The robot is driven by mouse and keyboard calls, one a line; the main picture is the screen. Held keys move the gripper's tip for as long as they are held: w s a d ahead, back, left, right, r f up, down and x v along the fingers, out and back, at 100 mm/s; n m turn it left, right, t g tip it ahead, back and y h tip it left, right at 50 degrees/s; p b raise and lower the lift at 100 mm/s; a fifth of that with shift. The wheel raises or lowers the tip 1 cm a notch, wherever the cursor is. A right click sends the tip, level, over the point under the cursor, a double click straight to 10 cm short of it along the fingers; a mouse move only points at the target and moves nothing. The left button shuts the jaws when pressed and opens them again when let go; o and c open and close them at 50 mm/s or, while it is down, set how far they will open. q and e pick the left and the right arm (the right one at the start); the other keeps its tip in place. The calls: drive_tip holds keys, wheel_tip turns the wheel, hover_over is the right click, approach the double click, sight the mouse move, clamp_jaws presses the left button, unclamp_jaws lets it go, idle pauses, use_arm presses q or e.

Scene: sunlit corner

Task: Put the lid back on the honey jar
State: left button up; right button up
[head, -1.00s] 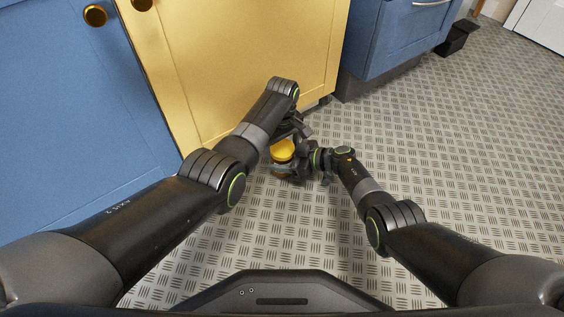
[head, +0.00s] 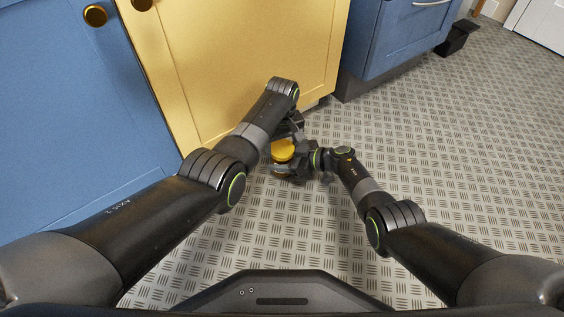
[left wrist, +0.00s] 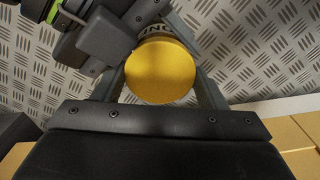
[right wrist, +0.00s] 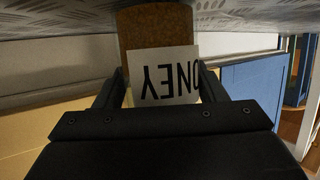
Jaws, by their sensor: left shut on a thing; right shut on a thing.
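The yellow round lid (left wrist: 160,72) is between the fingers of my left gripper (left wrist: 162,80), which is shut on it. The lid also shows in the head view (head: 283,148), above the honey jar (head: 279,172). My right gripper (right wrist: 162,84) is shut on the jar, across its white label (right wrist: 165,88). The jar's brown body (right wrist: 155,28) shows past the label. In the left wrist view the lid covers the jar's mouth, with a bit of label showing behind it. I cannot tell whether the lid touches the rim.
A yellow cabinet door (head: 235,65) stands close beyond my left gripper. Blue cabinets (head: 75,130) flank it. The patterned metal floor (head: 440,160) is free to the right, with a small black box (head: 457,38) at the far right.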

use_arm(q)
drive_tip(key=shift+m, duration=0.3)
drive_tip(key=o, duration=1.1)
drive_tip(key=shift+d+r, duration=0.1)
drive_tip(key=shift+r, duration=2.2)
drive_tip(key=shift+c, duration=0.5)
